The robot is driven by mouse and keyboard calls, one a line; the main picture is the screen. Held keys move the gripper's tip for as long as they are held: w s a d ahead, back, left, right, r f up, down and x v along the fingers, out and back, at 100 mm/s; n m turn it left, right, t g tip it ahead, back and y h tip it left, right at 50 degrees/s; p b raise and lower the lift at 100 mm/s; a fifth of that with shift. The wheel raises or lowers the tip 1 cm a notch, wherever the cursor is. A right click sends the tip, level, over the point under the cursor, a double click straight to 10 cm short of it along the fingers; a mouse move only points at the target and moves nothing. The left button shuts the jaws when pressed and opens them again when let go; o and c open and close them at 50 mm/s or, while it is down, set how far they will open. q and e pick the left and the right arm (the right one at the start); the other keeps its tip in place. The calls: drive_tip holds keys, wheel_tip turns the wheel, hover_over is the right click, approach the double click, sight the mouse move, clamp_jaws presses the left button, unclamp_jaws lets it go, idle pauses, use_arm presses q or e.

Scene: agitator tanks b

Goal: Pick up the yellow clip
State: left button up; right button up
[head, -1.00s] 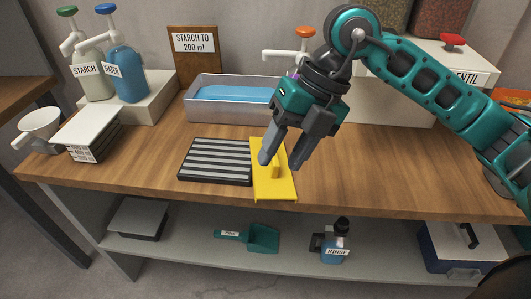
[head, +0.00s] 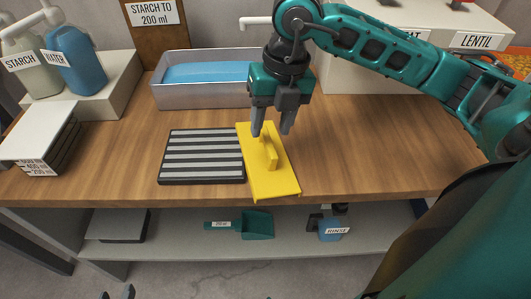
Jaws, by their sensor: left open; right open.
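The yellow clip (head: 272,179) is a flat yellow plate with a raised upright grip along its middle. It lies near the front of the wooden bench, against the right side of a black-and-grey striped rack. My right gripper (head: 271,131) is open and empty, pointing down at the far end of the clip. Its two fingers are spread to either side of the line of the grip; how high they are above the plate I cannot tell. Only the tips of my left gripper (head: 117,293) show at the bottom edge, apart and empty, far from the clip.
The striped rack (head: 203,157) lies left of the clip. A grey tray of blue liquid (head: 200,94) stands behind. Starch (head: 34,65) and water bottles (head: 75,60) are at left. The bench (head: 370,160) right of the clip is clear. A teal scoop (head: 252,226) lies on the shelf below.

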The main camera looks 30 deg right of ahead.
sight(269, 140)
drive_tip(key=f, duration=0.5)
drive_tip(key=shift+a+b, duration=0.25)
drive_tip(key=shift+b, duration=0.1)
drive_tip(key=shift+c, duration=0.2)
clamp_jaws()
